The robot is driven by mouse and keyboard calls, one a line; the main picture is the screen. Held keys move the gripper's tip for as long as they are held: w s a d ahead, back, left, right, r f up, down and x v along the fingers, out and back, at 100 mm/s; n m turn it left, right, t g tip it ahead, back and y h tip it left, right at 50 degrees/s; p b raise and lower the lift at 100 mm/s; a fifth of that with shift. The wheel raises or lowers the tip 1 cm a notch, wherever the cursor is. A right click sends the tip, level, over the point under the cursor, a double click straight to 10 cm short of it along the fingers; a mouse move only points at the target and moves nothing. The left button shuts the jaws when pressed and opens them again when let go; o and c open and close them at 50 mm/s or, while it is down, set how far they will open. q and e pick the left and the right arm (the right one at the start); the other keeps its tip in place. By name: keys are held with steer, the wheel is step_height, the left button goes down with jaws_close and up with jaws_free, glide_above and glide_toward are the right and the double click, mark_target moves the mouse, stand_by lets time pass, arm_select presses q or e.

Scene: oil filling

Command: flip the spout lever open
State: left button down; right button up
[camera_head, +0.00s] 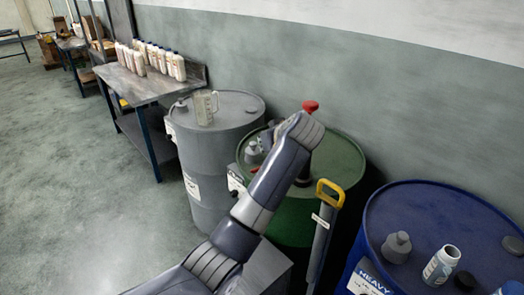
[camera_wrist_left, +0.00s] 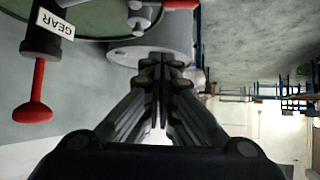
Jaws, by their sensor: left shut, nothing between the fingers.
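In the wrist view my left gripper (camera_wrist_left: 158,65) is shut and empty, its fingertips close together. The end of my left arm reaches over the green drum (camera_head: 345,160), and its fingers cannot be made out in the head view. A dark pump body labelled GEAR (camera_wrist_left: 42,35) with a red rod and knob (camera_wrist_left: 33,112) is left of the fingers in the wrist view. The red knob also shows in the head view (camera_head: 310,106). A red piece (camera_wrist_left: 180,4), possibly the spout lever, is cut off at the top of the wrist view; whether it is open cannot be told. My right gripper is not in view.
A grey drum (camera_head: 238,110) bears a clear measuring jug (camera_head: 204,106). A grey tube with a yellow handle (camera_head: 330,190) stands before the green drum. A bench (camera_head: 135,88) with several bottles is at back left.

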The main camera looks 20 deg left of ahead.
arm_select(q)
steer(key=v, duration=0.2)
steer(key=shift+s+d+r, duration=0.15)
steer(key=shift+d+r, duration=0.1)
steer(key=shift+d, duration=0.05)
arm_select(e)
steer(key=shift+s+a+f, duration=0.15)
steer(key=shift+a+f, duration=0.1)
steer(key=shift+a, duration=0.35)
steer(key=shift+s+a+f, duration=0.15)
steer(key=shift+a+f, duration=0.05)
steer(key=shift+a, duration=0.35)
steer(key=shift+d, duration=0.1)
